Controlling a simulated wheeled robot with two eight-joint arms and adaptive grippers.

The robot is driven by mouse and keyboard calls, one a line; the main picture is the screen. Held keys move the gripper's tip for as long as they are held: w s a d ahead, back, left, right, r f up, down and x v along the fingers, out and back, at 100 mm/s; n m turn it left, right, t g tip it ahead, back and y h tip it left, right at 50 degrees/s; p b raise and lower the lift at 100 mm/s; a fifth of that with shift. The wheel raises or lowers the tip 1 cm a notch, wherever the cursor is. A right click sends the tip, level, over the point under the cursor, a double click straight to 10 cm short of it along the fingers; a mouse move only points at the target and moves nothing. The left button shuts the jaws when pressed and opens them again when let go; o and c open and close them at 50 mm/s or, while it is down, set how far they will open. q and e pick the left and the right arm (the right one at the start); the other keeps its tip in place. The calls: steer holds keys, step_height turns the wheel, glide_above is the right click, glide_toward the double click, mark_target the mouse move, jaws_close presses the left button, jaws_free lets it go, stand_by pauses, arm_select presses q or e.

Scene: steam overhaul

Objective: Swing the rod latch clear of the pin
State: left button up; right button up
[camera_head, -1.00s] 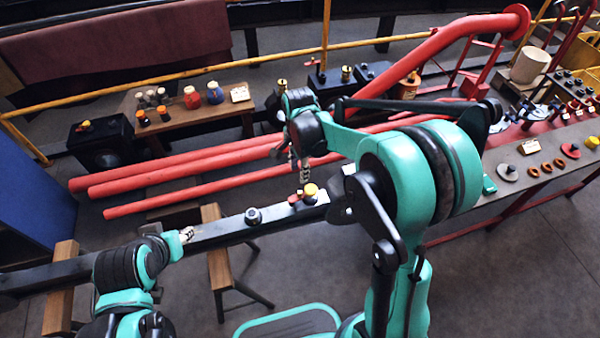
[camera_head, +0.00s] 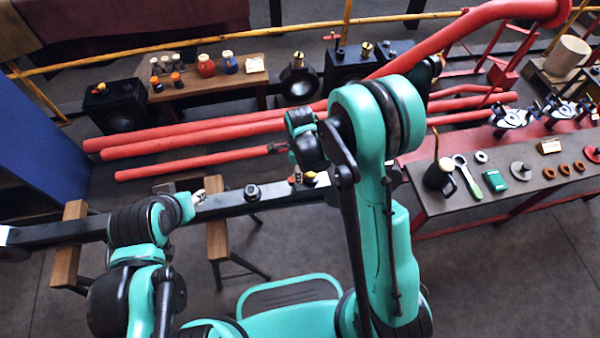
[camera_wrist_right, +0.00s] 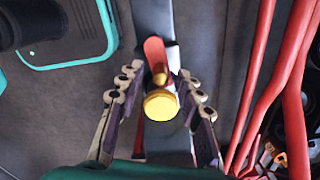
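The long dark rod (camera_head: 228,203) lies across wooden trestles. On it, a red latch (camera_wrist_right: 154,52) and a round yellow knob (camera_wrist_right: 161,105) show in the right wrist view, with a small brass pin-like piece (camera_wrist_right: 161,77) between them. In the head view the red latch (camera_head: 310,179) is partly hidden by my right arm. My right gripper (camera_wrist_right: 160,76) is open, its fingers on either side of the latch and knob with visible gaps. My left gripper (camera_head: 198,197) is at the rod, left of the latch; its finger opening and contact are unclear.
A dark bolt-like fitting (camera_head: 252,192) stands on the rod between my grippers. Red pipes (camera_head: 200,138) lie behind it. A bench (camera_head: 455,215) with tools and rings stands at the right. A small table (camera_head: 240,78) with jars is behind. Open floor (camera_head: 500,285) shows at front right.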

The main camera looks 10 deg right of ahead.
steer(key=shift+f, duration=0.15)
jaws_close()
steer(key=shift+w+n, duration=0.1)
steer(key=shift+n, duration=0.2)
steer(key=n, duration=0.1)
steer(key=n+b, duration=0.1)
steer(key=shift+w+a+n, duration=0.1)
steer(key=shift+w+n, duration=0.25)
steer(key=shift+n, duration=0.05)
steer(key=n, duration=0.2)
steer(key=w+n, duration=0.1)
steer(key=shift+a+n+b, duration=0.3)
steer(key=shift+b, duration=0.05)
steer(key=n, duration=0.3)
steer(key=shift+w+a+n, duration=0.25)
steer(key=shift+a+n, duration=0.05)
steer(key=shift+a, duration=0.05)
steer(key=shift+w+a+n+b, duration=0.1)
steer(key=shift+a+n+b, duration=0.15)
steer(key=shift+n, duration=0.7)
steer(key=shift+w+a+n+b, duration=0.1)
steer(key=shift+a+n+b, duration=0.1)
steer(key=shift+n, duration=0.75)
